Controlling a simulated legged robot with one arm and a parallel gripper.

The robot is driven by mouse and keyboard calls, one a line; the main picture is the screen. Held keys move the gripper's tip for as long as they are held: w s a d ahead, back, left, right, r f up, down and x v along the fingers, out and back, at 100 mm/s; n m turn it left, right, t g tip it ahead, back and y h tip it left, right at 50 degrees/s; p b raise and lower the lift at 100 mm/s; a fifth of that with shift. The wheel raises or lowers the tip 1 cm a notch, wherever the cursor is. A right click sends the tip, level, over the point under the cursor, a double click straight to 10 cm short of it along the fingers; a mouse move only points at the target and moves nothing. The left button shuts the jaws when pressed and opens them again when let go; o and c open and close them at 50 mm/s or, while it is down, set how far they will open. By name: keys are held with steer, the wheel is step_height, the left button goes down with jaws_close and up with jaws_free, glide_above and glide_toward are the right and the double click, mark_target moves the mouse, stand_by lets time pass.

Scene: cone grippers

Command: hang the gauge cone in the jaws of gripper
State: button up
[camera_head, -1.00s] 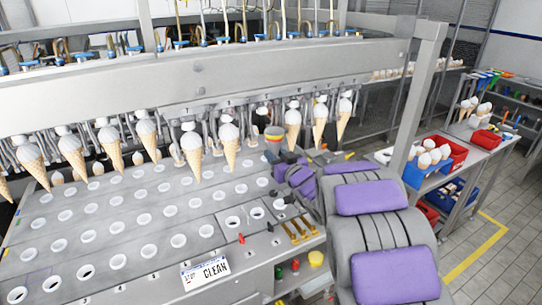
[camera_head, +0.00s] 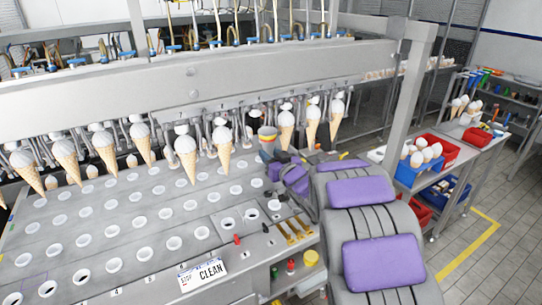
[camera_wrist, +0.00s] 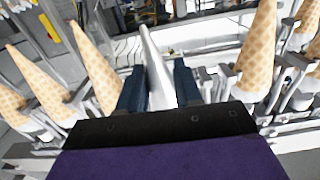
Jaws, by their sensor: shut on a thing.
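The gauge cone (camera_head: 267,134) shows its wide top with a yellow and red band in the head view. In the wrist view it is a smooth silver cone (camera_wrist: 158,68) between the dark blue fingers of my gripper (camera_wrist: 158,88), which is shut on it. In the head view my gripper (camera_head: 273,157) is small and partly hidden by my arm. The gauge cone is upright, tip down, in the gap of the hanging row between a waffle cone (camera_head: 223,145) and another waffle cone (camera_head: 286,128). I cannot tell whether machine jaws behind it touch it.
More waffle cones hang close by on both sides; one (camera_wrist: 258,50) is right of my gripper in the wrist view. Below lies a metal plate (camera_head: 140,207) with rows of holes. A steel beam (camera_head: 190,85) spans above. A blue bin (camera_head: 413,172) stands right.

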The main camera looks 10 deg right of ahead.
steer(key=shift+w+a, duration=0.65)
steer(key=shift+a, duration=0.25)
jaws_close()
steer(key=shift+w, duration=0.1)
steer(key=shift+w, duration=0.15)
steer(key=shift+w+a+f, duration=0.1)
steer(key=shift+w+a, duration=0.6)
steer(key=shift+w, duration=0.25)
steer(key=shift+s+a, duration=0.1)
steer(key=shift+a, duration=0.15)
steer(key=o, duration=1.4)
jaws_free()
steer(key=shift+f, duration=0.1)
